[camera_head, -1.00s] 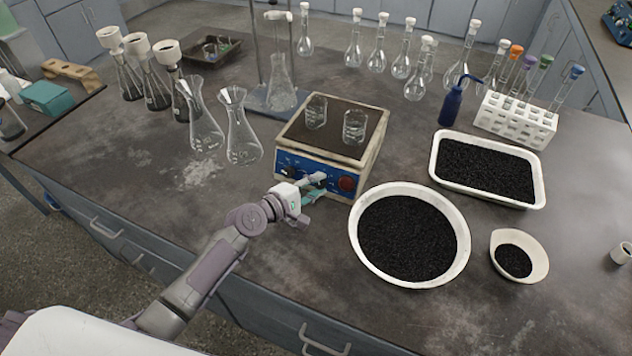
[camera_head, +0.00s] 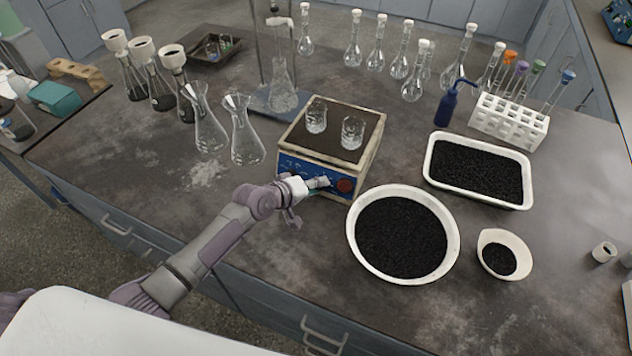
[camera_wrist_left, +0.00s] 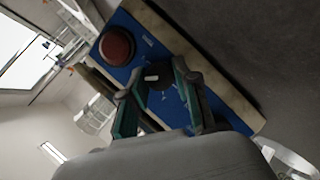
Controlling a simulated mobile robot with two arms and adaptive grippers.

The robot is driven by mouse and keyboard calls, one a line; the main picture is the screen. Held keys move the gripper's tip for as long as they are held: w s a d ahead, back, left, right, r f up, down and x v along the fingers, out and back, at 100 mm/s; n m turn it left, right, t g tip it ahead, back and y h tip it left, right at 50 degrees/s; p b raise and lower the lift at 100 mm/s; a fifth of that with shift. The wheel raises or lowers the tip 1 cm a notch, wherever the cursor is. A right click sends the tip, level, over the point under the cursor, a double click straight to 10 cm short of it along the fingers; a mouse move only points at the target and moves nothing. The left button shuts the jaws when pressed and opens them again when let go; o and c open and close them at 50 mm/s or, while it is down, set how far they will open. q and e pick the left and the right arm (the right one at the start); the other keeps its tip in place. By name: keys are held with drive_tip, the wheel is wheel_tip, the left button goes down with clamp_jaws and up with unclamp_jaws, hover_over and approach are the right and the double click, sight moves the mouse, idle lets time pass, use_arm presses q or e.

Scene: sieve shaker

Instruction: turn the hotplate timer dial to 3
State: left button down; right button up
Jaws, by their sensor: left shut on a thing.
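The hotplate (camera_head: 333,158) stands on the bench with a dark top, a pale body and a blue front panel (camera_head: 293,170). My left gripper (camera_head: 322,183) is at the right part of that panel, just left of the red knob (camera_head: 345,185). In the left wrist view my left gripper (camera_wrist_left: 160,84) has its fingers on either side of a dark dial (camera_wrist_left: 157,79) with a white mark, and it is shut on it. The red knob (camera_wrist_left: 117,46) is beside it. The dial's numbers are too small to read. My right gripper is not in view.
Two glass beakers (camera_head: 352,132) stand on the hotplate. A round white bowl of black grains (camera_head: 356,262) sits close to its right front. Two clear flasks (camera_head: 245,140) stand to its left. The bench front left of the bowl is clear.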

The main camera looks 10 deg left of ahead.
use_arm(q)
drive_tip(key=shift+m, duration=0.3)
idle(0.4)
drive_tip(key=c, duration=0.9)
unclamp_jaws()
drive_tip(key=shift+o, duration=0.2)
drive_tip(key=shift+s, duration=0.1)
drive_tip(key=v, duration=1.1)
drive_tip(key=shift+s+a+r, duration=0.15)
drive_tip(key=shift+s+r, duration=0.1)
drive_tip(key=shift+r, duration=0.05)
